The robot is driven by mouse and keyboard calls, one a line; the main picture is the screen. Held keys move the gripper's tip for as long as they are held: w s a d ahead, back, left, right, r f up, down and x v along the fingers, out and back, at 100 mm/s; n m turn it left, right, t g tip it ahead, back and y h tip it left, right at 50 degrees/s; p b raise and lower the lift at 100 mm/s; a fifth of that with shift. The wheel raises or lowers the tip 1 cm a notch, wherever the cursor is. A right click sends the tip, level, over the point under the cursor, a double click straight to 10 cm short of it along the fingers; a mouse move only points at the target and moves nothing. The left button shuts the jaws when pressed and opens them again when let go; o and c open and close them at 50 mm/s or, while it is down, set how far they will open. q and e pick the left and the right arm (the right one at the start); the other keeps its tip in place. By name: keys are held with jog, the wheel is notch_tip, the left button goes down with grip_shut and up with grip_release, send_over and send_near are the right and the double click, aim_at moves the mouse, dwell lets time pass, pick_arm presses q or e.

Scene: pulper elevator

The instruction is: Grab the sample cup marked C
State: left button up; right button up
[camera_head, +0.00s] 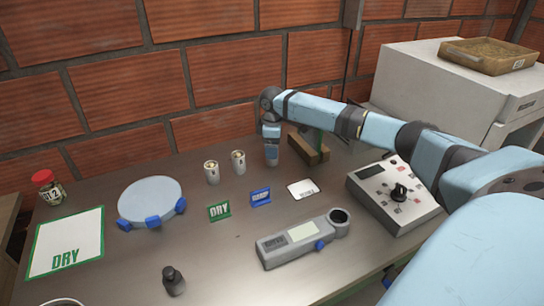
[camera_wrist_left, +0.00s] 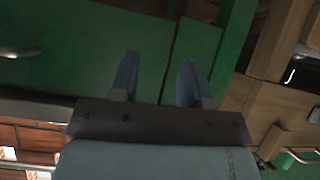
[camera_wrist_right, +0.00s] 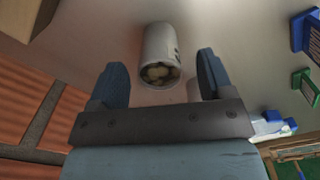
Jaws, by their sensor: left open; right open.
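Two small pale sample cups stand on the table in the head view, one on the left (camera_head: 211,173) and one on the right (camera_head: 238,162); their letters are too small to read. My right gripper (camera_head: 271,160) points down just right of them. In the right wrist view a white cup (camera_wrist_right: 160,50) with contents and a dark, unreadable mark lies ahead, between the lines of the open fingers (camera_wrist_right: 163,82). It seems hidden behind my gripper in the head view. My left gripper (camera_wrist_left: 157,80) is open and empty, outside the head view.
A wooden block (camera_head: 308,149) stands right of my right gripper. Green (camera_head: 219,211) and blue (camera_head: 260,197) signs, a white card (camera_head: 302,189) and a grey meter (camera_head: 300,240) are nearer. A control box (camera_head: 395,195) is right, a round blue dish (camera_head: 150,196) left. Green panels (camera_wrist_left: 80,50) face my left gripper.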

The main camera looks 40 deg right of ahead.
jog(key=shift+f, duration=0.45)
jog(key=c, duration=1)
jog(key=shift+c, duration=0.2)
